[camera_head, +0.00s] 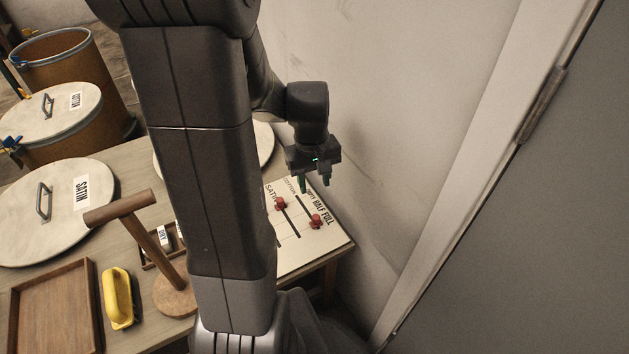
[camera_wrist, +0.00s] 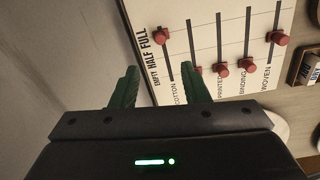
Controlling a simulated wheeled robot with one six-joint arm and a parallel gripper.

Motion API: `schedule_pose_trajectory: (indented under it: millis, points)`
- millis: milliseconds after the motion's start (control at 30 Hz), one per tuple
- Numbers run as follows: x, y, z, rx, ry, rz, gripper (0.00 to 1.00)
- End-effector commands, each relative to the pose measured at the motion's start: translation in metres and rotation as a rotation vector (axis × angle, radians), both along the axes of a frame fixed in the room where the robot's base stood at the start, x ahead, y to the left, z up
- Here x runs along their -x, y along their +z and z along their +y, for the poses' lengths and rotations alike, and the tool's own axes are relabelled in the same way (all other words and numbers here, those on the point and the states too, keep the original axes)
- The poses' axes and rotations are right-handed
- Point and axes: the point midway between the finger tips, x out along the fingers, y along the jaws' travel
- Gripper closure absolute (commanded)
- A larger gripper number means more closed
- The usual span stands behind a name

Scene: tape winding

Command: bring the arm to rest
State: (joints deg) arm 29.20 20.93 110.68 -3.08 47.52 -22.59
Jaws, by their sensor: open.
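My gripper (camera_head: 315,183) hangs at the end of my arm, above the far right part of the table, close to the wall. In the wrist view its two green fingers (camera_wrist: 160,90) stand apart with nothing between them. Below and beyond the fingers is a white board (camera_wrist: 205,40) with dark slots, red knobs and printed labels. The same board (camera_head: 302,247) lies at the table's right end in the head view, with two red knobs showing there. My gripper appears apart from the board. My arm hides the board's left part.
The table (camera_head: 122,166) also holds a lid marked SATIN (camera_head: 65,235), a wooden tray (camera_head: 60,315), a yellow-handled tool (camera_head: 118,298) and a wooden T-shaped stand (camera_head: 150,240). Drums (camera_head: 75,65) stand behind. A wall (camera_head: 390,110) and grey door (camera_head: 540,200) bound the right.

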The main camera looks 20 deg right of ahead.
Motion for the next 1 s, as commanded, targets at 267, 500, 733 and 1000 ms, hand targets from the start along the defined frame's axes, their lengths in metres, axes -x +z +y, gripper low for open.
schedule_pose_trajectory:
  millis: [267,500,733,1000]
  points:
    - [0.000,-0.012,0.000,-0.001,0.000,0.002,0.59]
    - [0.001,-0.056,-0.002,-0.002,0.001,0.004,0.59]
    - [0.000,-0.102,-0.004,-0.001,0.001,0.003,0.59]
    - [-0.006,-0.141,-0.005,0.001,0.003,-0.002,0.59]
